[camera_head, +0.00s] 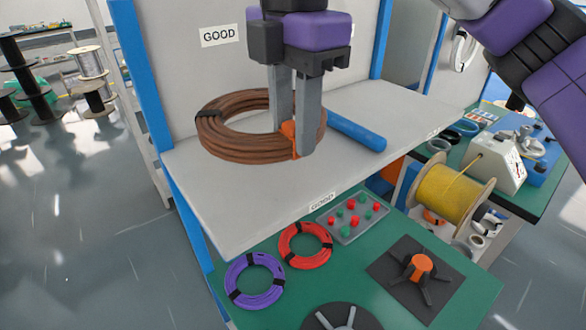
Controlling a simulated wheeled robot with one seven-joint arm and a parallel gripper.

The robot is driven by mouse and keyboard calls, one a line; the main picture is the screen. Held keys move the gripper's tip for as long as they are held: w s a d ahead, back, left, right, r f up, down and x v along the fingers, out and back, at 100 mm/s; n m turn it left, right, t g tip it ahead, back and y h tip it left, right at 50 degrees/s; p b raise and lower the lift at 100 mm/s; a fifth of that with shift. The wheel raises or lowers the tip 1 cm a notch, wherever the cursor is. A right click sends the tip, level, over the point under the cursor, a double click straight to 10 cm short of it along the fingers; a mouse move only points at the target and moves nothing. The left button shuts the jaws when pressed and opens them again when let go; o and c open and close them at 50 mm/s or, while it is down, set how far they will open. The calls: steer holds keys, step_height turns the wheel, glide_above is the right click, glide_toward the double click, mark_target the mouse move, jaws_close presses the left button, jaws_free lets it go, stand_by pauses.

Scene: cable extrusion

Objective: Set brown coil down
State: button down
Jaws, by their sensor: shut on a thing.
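The brown coil (240,143) is a thick ring of brown cable with a black tie at its left and an orange tie at its right. It is at the grey shelf (220,200) marked "GOOD". My gripper (295,140) points down from above, its two grey fingers shut on the right side of the coil at the orange tie. The coil looks roughly level. I cannot tell whether its underside touches the shelf or hangs just above it.
A blue cylinder (357,132) lies on the shelf just right of the coil. Below, the green table (385,297) bears a purple coil (254,281), a red coil (305,246) and a button panel (353,219). A yellow cable spool (447,198) stands at the right. The shelf's front left is clear.

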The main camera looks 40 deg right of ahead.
mark_target(294, 191)
steer(key=shift+f, duration=3.25)
steer(key=c, duration=1.1)
jaws_free()
steer(key=shift+f, duration=0.15)
steer(key=shift+o, duration=0.2)
step_height(294, 191, up, 12)
steer(key=shift+r, duration=0.15)
